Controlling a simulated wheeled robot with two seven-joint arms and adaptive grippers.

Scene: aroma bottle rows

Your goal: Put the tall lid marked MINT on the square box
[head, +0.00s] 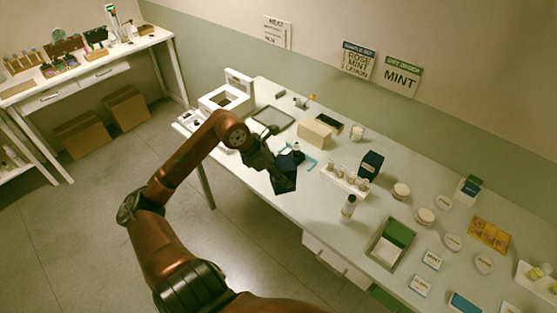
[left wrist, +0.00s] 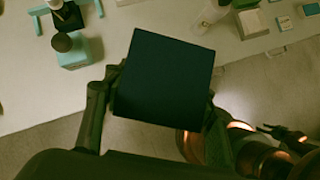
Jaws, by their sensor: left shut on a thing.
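My left gripper (head: 268,163) is shut on a dark navy square lid (head: 285,180). It holds the lid tilted in the air near the front edge of the table. In the left wrist view the lid (left wrist: 165,78) fills the middle between the fingers and shows a plain dark face; no MINT marking is visible. A small teal square box with a dark round top (left wrist: 72,52) stands up and left of the lid in that view, apart from it. In the head view the dark-topped piece (head: 297,149) is just beyond the held lid, which partly hides that area.
A teal bracket (head: 308,164) is beside the lid. A bottle rack (head: 345,180), another navy box (head: 371,164) and a standing white bottle (head: 348,207) are to the right. A tan box (head: 314,134) is behind. A MINT sign (head: 401,77) hangs on the wall.

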